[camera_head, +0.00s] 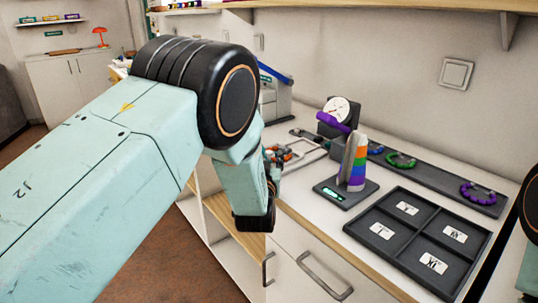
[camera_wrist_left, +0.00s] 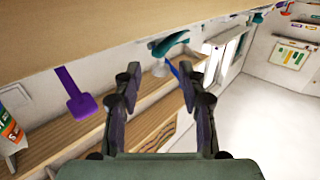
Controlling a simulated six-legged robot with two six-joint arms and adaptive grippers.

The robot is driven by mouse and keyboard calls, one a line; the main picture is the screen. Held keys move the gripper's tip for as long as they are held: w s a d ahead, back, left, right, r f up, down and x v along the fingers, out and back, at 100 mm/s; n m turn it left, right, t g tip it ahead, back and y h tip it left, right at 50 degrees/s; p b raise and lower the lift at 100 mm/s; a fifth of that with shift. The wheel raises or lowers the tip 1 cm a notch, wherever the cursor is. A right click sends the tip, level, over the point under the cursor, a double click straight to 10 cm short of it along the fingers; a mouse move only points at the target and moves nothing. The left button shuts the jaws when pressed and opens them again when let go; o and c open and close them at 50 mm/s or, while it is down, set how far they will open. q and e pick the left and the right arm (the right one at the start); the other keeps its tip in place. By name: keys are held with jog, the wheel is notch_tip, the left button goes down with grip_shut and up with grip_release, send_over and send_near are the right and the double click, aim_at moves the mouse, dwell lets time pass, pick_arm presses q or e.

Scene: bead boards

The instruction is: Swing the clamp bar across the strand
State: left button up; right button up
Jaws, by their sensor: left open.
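A purple bar (camera_head: 333,122) sticks out beside a round white dial gauge (camera_head: 339,109) on the counter, and I cannot tell for certain that it is the clamp bar. In the head view my left arm hides most of that gripper. No strand lying under a bar can be made out. My right gripper is out of view.
A four-compartment tray (camera_head: 375,261) lies in front. A long dark board (camera_head: 429,177) holds green (camera_head: 400,161) and purple (camera_head: 480,193) bead rings. A shelf overhangs the counter.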

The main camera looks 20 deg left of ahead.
pick_arm(q)
jog(key=shift+s+d, duration=0.2)
jog(key=shift+s, duration=0.95)
jog(key=shift+s+d, duration=0.15)
jog(key=shift+s, duration=0.95)
